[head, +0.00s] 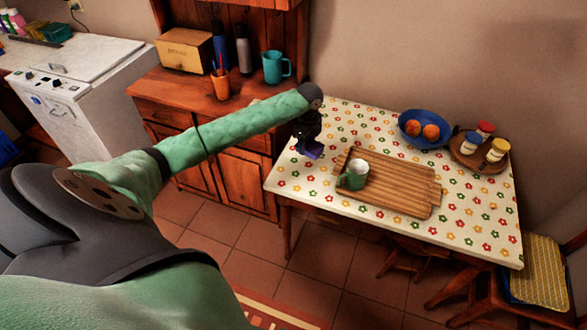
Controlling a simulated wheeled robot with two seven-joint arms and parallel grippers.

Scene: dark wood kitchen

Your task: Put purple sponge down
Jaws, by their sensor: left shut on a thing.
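The purple sponge (314,151) shows as a small purple patch at the tip of my left gripper (309,143). My left gripper points down over the left part of the table (455,220), which has a flowered cloth. It is shut on the sponge, and its fingers hide part of it. The sponge is at or just above the cloth; I cannot tell whether it touches. My right gripper is not in view.
A wooden tray (405,193) with a green and white mug (355,175) lies right of the gripper. A blue bowl (411,137) of orange fruit and a round tray (466,158) with jars stand farther back. The cloth's front right is clear.

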